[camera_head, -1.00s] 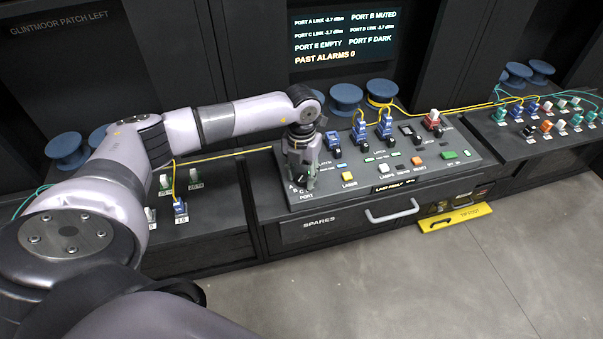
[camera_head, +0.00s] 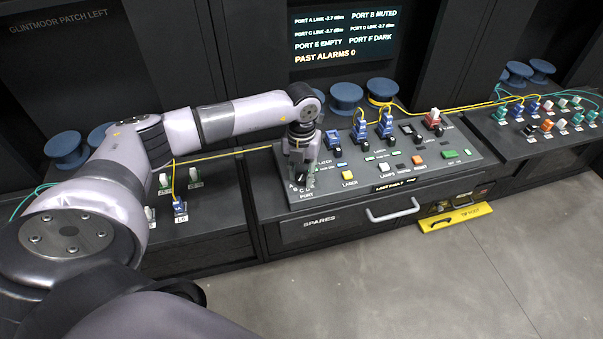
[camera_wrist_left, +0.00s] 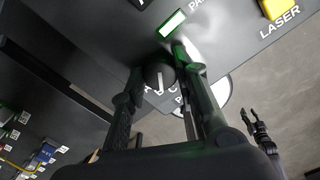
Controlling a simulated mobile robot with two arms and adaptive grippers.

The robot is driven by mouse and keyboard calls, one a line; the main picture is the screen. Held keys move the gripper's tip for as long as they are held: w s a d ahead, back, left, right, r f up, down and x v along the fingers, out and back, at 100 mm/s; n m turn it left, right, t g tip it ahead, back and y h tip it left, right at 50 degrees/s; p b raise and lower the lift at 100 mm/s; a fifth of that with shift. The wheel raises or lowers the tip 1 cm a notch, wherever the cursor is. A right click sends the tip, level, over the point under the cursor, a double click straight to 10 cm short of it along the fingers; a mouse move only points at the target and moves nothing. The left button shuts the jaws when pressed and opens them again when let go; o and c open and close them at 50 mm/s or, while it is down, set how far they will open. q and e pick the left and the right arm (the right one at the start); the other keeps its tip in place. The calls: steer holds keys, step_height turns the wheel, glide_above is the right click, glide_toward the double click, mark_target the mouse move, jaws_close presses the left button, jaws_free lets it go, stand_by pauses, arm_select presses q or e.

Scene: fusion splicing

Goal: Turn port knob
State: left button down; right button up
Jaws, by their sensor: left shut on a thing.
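The port knob (camera_wrist_left: 158,77) is dark and round with a white pointer line. It sits among letter marks on the sloped console. My left gripper (camera_head: 301,183) points down at the console's front left corner, over the PORT label (camera_head: 306,196), and mostly hides the knob in the head view. In the left wrist view its fingers (camera_wrist_left: 158,78) are on both sides of the knob, shut on it. My right gripper (camera_wrist_left: 256,127) shows small at the right of the left wrist view, away from the console, its fingers apart and empty.
The console (camera_head: 345,190) carries a yellow LASER button (camera_head: 348,175), an orange button (camera_head: 419,160), blue plugs (camera_head: 359,130) and a red-based plug (camera_head: 433,119). A screen (camera_head: 345,38) behind reads Port B muted, Port E empty, Port F dark.

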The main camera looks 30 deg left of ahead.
mark_target(302, 176)
arm_select(q)
steer(key=n+b, duration=0.1)
steer(key=n, duration=0.4)
steer(key=n+b, duration=0.1)
steer(key=n, duration=0.4)
stand_by(0.6)
steer(key=c, duration=1.2)
jaws_free()
step_height(302, 176, up, 12)
